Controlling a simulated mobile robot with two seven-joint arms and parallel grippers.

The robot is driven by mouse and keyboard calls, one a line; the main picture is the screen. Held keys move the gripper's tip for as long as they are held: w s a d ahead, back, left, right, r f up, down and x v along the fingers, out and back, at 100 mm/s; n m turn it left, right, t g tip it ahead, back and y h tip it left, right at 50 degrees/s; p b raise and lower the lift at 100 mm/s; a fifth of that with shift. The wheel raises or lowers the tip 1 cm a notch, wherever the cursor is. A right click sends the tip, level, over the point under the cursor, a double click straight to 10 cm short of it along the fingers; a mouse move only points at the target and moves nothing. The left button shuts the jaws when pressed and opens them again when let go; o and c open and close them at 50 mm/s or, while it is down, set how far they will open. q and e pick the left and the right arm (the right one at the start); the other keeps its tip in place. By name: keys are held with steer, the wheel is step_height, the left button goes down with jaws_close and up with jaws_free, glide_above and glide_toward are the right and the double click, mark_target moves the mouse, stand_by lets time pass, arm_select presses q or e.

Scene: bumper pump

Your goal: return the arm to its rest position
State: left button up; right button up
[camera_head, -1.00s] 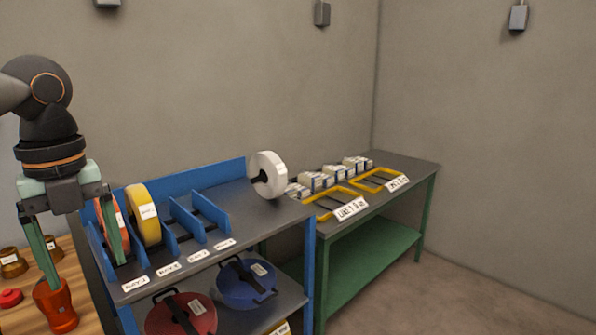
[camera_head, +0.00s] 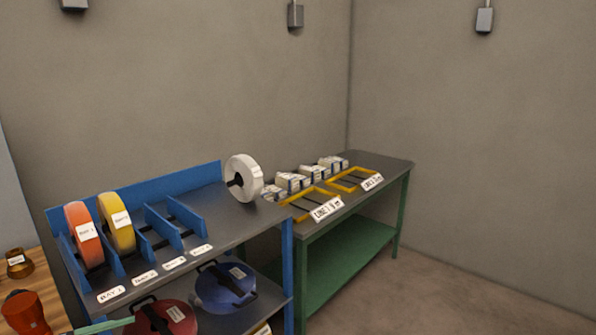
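Only a pale green sliver of my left gripper (camera_head: 106,326) shows at the bottom left edge, in front of the lower shelf. It looks like part of one finger. The rest of that arm is out of view, so I cannot tell if the gripper is open or shut. My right gripper is not in view.
A blue rack shelf (camera_head: 135,188) holds an orange reel (camera_head: 83,236), a yellow reel (camera_head: 117,222) and a white reel (camera_head: 243,177). Red (camera_head: 165,318) and blue (camera_head: 225,287) reels lie below. An orange-red object (camera_head: 25,313) stands on the wooden top. A green bench (camera_head: 345,262) is beyond.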

arm_select(q)
steer(key=s+d+f+n+y, duration=0.2)
steer(key=s+f+n+y, duration=0.15)
steer(key=f, duration=0.35)
steer(key=s+d+f+n+t+y, duration=0.1)
steer(key=s+d+f+n+y, duration=0.15)
steer(key=s+f+n, duration=0.4)
steer(key=s+d+f+n+y, duration=0.1)
steer(key=d+f+n+y, duration=0.15)
steer(key=f, duration=0.65)
steer(key=s+d+f+n+g, duration=0.2)
steer(key=s+d+f+n, duration=0.1)
steer(key=d, duration=0.6)
steer(key=shift+s+f+g+p, duration=0.45)
steer(key=shift+s+f, duration=0.2)
steer(key=shift+s, duration=0.45)
